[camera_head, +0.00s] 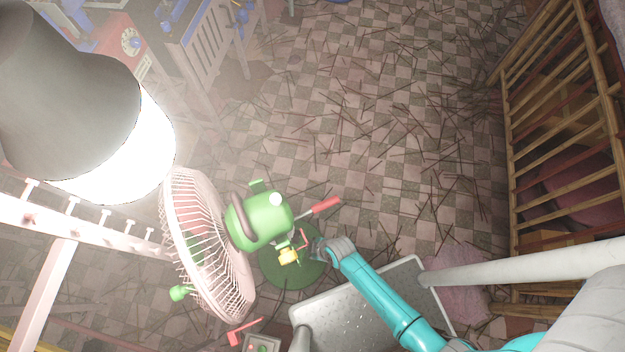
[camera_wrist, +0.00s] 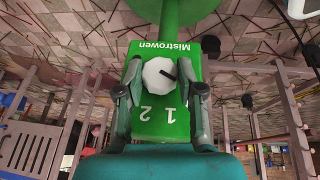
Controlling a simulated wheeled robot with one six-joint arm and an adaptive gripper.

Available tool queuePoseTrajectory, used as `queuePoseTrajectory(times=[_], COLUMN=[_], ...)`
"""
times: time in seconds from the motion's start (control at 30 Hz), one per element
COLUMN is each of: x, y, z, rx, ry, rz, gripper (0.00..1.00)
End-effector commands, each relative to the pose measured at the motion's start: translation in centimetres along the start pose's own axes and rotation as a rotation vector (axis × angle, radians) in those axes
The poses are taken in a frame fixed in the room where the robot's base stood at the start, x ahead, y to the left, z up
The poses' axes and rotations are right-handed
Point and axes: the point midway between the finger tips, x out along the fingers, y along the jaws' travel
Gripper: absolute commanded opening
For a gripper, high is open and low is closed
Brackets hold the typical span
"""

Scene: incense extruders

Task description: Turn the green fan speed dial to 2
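The green pedestal fan (camera_head: 262,221) with a pale pink cage stands in the lower middle of the head view. In the wrist view its green control box (camera_wrist: 180,48) bears the name "Mistrowen", upside down. The speed dial (camera_wrist: 156,76) is a pale faceted knob on this box, with a dark pointer mark aimed right and slightly down. The upside-down figures 1 and 2 are printed below it. My gripper (camera_wrist: 160,72) is open, its two fingers on either side of the dial, with apparently narrow gaps. It also shows beside the fan in the head view (camera_head: 316,246).
A perforated metal tray (camera_head: 435,303) lies beside my arm. A bright lamp (camera_head: 120,150) is at the left, over a pink peg rack (camera_head: 95,222). A bamboo rack (camera_head: 512,150) stands at the right. The checkered floor, strewn with thin sticks, is otherwise open at the upper middle.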

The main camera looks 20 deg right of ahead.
Motion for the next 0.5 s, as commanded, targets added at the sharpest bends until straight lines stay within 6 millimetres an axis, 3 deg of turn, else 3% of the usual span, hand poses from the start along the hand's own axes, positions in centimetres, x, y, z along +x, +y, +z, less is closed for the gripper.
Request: queuePoseTrajectory(times=[0.5], x=[0.00], y=[0.39], z=[-0.01], rx=[0.050], ry=[0.000], rz=[-0.108], gripper=[0.03])
